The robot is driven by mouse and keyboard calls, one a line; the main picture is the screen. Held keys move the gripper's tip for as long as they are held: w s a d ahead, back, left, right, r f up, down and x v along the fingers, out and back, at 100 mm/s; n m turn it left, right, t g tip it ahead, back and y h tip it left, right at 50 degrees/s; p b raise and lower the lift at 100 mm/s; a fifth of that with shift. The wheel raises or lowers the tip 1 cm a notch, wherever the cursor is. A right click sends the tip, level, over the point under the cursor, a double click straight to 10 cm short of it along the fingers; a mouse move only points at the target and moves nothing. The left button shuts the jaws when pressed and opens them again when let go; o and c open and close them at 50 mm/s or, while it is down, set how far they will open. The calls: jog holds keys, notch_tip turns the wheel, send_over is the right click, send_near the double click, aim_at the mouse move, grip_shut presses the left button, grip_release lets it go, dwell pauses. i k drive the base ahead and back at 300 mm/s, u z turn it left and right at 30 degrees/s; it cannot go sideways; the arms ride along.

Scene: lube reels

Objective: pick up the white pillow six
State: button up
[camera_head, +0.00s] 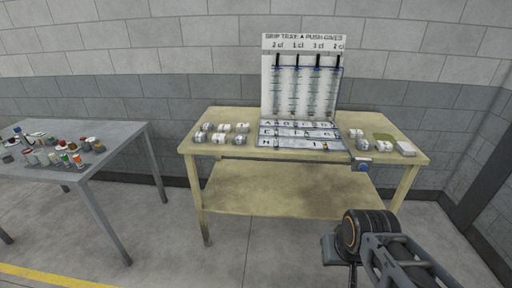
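Several small white-grey block-shaped pieces sit on the left part of the yellowish table, in two rough rows; one of them is a front-row piece (240,139). More pale pieces lie at the right, among them a white piece (384,146) and a white block (405,149). They are too small for me to read any number, so I cannot tell which is the white pillow six. Part of my arm shows at the lower right, in front of the table and apart from the pieces. I see no gripper fingers.
The yellowish table (285,187) has a lower shelf. A white upright board (302,85) with labelled tray rows stands at its middle. A grey-blue box (362,164) sits at the front edge. A grey table (120,138) with several small bottles stands left. Floor between the tables is clear.

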aim_at(217, 139)
jog(key=z, duration=0.35)
jog(key=i, duration=1.75)
jog(key=u, duration=1.55)
jog(key=i, duration=0.85)
jog(key=u, duration=0.95)
